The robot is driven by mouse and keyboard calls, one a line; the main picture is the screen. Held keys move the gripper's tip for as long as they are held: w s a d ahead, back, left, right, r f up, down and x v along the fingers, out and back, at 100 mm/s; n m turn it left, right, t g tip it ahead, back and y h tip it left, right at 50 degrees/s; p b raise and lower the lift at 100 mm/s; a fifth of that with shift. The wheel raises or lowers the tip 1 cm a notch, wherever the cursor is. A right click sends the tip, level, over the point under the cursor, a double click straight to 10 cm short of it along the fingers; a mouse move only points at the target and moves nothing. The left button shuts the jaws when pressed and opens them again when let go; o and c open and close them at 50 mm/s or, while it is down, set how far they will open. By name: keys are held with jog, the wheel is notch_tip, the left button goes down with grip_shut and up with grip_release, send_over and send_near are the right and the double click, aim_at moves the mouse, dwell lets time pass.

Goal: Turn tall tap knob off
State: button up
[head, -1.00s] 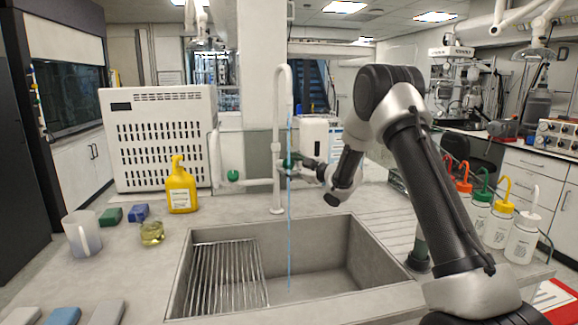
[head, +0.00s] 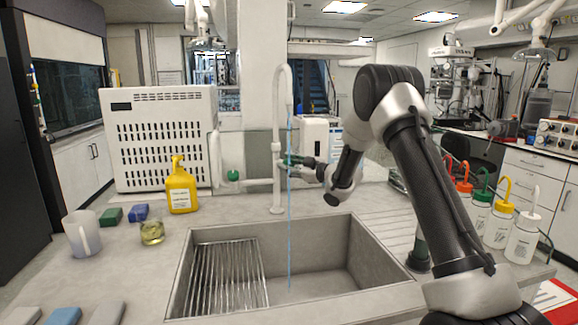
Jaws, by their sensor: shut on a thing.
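The tall white tap (head: 278,140) stands behind the sink, its gooseneck curving over to the right. A thin blue stream of water (head: 289,220) falls from its spout into the sink (head: 335,255). Another green knob (head: 233,175) sits on the left end of the tap's side arm, apart from my gripper.
A yellow bottle (head: 181,190), a beaker of yellowish liquid (head: 151,233) and a clear jug (head: 81,233) stand left of the sink. Several wash bottles (head: 500,223) stand at the right. A wire rack (head: 226,276) lies in the sink.

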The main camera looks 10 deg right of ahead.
jog(key=m, duration=0.8)
jog(key=shift+d, duration=0.1)
jog(key=shift+m, duration=0.3)
dwell(0.4)
jog(key=o, duration=1)
jog(key=v, duration=1.2)
